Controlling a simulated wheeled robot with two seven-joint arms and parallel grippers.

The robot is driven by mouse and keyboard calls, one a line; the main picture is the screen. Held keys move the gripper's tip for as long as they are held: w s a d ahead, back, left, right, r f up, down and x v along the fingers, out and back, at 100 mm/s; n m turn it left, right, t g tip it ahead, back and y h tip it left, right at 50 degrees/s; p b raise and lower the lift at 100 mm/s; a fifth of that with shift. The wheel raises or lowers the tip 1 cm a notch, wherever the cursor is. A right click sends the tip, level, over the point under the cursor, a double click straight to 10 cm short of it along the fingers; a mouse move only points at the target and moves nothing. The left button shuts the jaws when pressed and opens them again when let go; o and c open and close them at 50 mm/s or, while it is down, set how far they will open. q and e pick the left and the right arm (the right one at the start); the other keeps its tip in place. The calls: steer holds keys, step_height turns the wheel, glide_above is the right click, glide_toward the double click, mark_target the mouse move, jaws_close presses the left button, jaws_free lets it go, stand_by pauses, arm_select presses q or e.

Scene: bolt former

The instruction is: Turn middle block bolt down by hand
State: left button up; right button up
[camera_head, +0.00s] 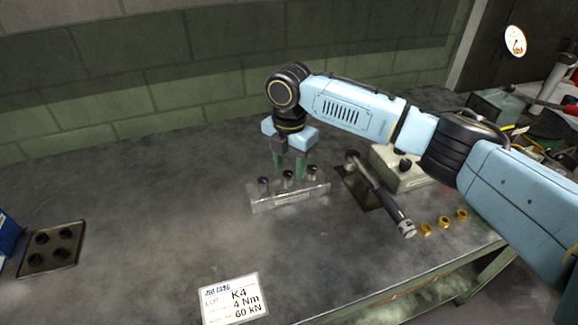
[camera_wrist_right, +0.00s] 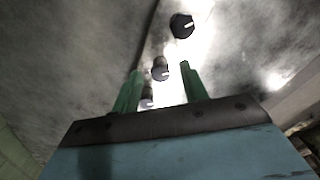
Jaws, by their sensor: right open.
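A pale metal block (camera_head: 290,198) lies on the dark bench with three dark-headed bolts standing in a row. The middle bolt (camera_head: 288,177) also shows in the right wrist view (camera_wrist_right: 160,70). The left bolt (camera_head: 263,184) and right bolt (camera_head: 312,171) flank it. My right gripper (camera_head: 289,172) points down above the block, its green fingers apart. In the right wrist view its fingertips (camera_wrist_right: 160,68) lie on either side of the middle bolt's head. Nothing is clearly held, and I cannot tell whether the fingers touch the bolt. My left gripper is not in view.
A torque-wrench-like tool (camera_head: 381,194) lies right of the block, near a grey box (camera_head: 400,168). Several brass nuts (camera_head: 443,222) sit near the edge. A job card (camera_head: 233,301) lies in front; a dark plate with holes (camera_head: 52,248) is at left. The bench between is clear.

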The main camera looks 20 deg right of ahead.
steer(key=shift+f, duration=0.25)
